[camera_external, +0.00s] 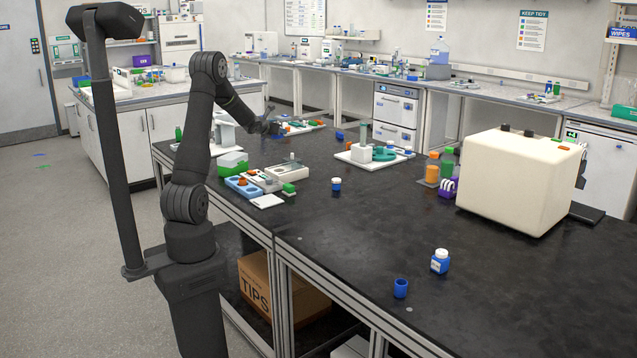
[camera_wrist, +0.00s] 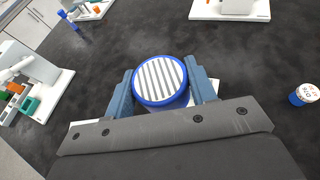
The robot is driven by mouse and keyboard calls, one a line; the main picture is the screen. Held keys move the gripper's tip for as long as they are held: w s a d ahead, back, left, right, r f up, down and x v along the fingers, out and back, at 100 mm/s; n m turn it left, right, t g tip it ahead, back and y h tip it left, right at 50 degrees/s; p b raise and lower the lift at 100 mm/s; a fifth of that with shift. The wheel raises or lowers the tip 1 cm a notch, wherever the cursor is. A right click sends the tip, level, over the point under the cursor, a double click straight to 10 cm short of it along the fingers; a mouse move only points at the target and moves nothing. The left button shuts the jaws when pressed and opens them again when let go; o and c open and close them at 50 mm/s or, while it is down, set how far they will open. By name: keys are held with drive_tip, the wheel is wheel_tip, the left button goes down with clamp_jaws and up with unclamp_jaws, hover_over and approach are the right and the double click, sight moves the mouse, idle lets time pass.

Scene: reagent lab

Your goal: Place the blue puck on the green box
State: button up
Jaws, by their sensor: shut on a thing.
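My gripper (camera_wrist: 162,88) is shut on the blue puck (camera_wrist: 178,100), a round blue piece with a white striped top, one finger on each side. In the external view my gripper (camera_external: 274,129) is over the far left part of the black bench, and the puck is too small there to make out surely. A green box (camera_external: 232,168) with a white top stands on the bench's left side, nearer the camera than my gripper. A smaller green block (camera_external: 289,187) lies to its right. I cannot tell which of the two is the green box meant. Neither shows clearly in the wrist view.
A blue tray (camera_external: 243,187), a pale open box (camera_external: 288,172) and a white pad (camera_external: 267,201) crowd the near left. A white stand (camera_external: 348,156) with a teal ring is mid-bench. A large cream machine (camera_external: 520,180) stands right. The front bench is mostly clear.

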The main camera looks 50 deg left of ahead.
drive_tip(key=s+a+n+g+y, duration=0.2)
drive_tip(key=s+a, duration=0.7)
hover_over(232, 156)
drive_tip(key=f, duration=0.6)
drive_tip(key=shift+w+f, duration=0.15)
drive_tip(key=shift+w, duration=0.2)
drive_tip(key=shift+a+f, duration=0.15)
drive_tip(key=shift+a, duration=0.05)
drive_tip(key=shift+s+f, duration=0.1)
drive_tip(key=shift+f, duration=1.9)
drive_tip(key=shift+f, duration=0.2)
drive_tip(key=o, duration=1)
